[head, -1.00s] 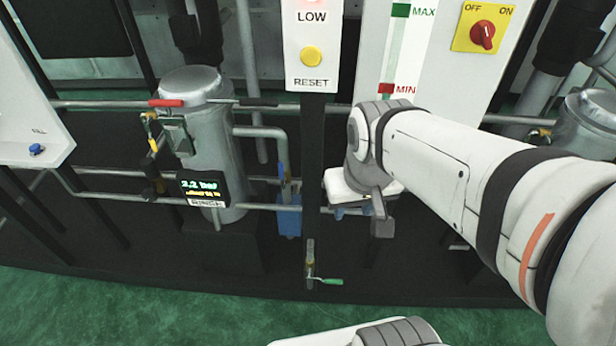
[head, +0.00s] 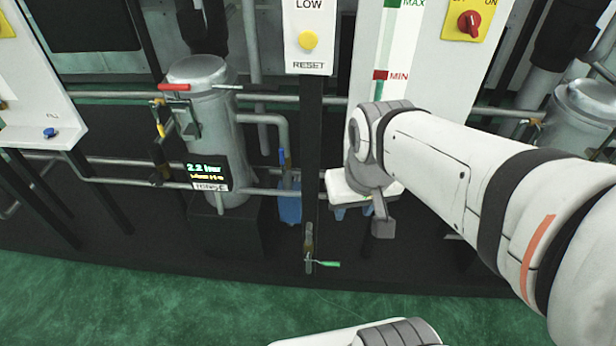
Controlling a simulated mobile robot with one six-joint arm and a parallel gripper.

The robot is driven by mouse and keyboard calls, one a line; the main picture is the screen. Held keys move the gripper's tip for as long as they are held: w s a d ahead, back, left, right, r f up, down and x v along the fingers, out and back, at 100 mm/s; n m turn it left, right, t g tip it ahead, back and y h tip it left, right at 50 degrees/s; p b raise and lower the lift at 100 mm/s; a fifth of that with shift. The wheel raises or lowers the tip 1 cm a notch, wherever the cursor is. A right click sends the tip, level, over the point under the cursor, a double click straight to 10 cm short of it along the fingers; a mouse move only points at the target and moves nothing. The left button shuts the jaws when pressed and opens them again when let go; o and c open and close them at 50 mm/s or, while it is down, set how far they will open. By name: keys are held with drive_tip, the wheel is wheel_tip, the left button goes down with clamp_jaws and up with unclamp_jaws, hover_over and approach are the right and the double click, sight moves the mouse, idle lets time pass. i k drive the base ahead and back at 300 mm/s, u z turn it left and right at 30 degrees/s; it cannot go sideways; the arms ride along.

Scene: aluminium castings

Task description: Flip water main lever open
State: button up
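Several levers show, and none has a label I can read as water main. A red lever (head: 174,87) lies level at the top left of the grey tank (head: 212,120). A yellow lever (head: 160,130) points down below it. A blue lever (head: 281,157) stands upright on the pipe right of the tank. A green lever (head: 326,264) points right, low on the dark post. My gripper (head: 382,228) is in front of the panel, right of the post and apart from these levers. Its fingers are not clear, so its opening cannot be told.
A white panel with a yellow reset button (head: 308,40) tops the dark post (head: 310,150). A display (head: 207,171) reads about 2.2 bar. A red switch (head: 469,21) is at upper right. Pipes run across the stand. Green floor (head: 120,305) in front is clear.

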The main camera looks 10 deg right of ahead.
sight(332, 264)
drive_tip(key=z, duration=0.15)
drive_tip(key=k, duration=0.3)
drive_tip(key=u, duration=1.7)
drive_tip(key=k, duration=0.65)
drive_tip(key=u, duration=0.2)
